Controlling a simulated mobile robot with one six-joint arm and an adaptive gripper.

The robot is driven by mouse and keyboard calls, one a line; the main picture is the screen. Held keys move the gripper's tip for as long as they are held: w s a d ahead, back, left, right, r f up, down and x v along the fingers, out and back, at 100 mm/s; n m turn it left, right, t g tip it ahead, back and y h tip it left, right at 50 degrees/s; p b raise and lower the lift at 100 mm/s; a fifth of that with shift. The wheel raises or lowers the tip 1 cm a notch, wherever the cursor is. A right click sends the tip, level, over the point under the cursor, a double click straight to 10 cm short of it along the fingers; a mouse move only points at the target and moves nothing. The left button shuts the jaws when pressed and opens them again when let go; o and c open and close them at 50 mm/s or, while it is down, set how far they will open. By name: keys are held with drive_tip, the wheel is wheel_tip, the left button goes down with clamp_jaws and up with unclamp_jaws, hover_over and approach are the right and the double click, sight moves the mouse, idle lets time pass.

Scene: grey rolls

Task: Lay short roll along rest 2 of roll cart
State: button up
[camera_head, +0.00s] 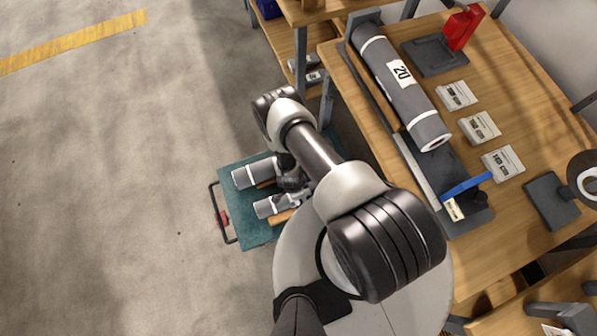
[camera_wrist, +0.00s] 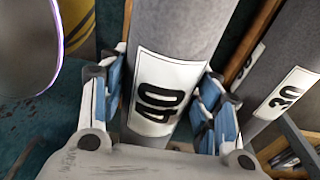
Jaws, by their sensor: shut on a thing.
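My gripper (camera_head: 292,184) is low over the teal roll cart (camera_head: 262,236). In the wrist view its blue-padded fingers (camera_wrist: 166,98) are shut on a grey roll labelled 40 (camera_wrist: 180,28), one finger on each side of the label. A second grey roll, labelled 30 (camera_wrist: 284,62), lies beside it on the right, with a wooden strip (camera_wrist: 258,32) between. In the head view, two grey rolls with white bands, a far one (camera_head: 252,174) and a near one (camera_head: 272,206), lie side by side on the cart. Their right ends are hidden by my gripper and arm.
The wooden bench (camera_head: 520,100) on the right holds a roll labelled 20 (camera_head: 385,65) in a dark cradle, several label cards, a blue-handled tool (camera_head: 466,187) and a red device (camera_head: 462,27). The cart's dark handle (camera_head: 218,215) faces open floor on the left.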

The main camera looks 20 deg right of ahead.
wheel_tip(320, 180, down, 5)
drive_tip(key=b, duration=0.4)
drive_tip(key=shift+r, duration=0.1)
drive_tip(key=shift+f, duration=0.9)
drive_tip(key=shift+s+f, duration=0.1)
drive_tip(key=shift+f, duration=0.15)
drive_tip(key=shift+c, duration=0.5)
drive_tip(key=shift+s+f, duration=0.1)
drive_tip(key=shift+c, duration=1.2)
drive_tip(key=o, duration=1.7)
drive_tip(key=shift+o, duration=0.3)
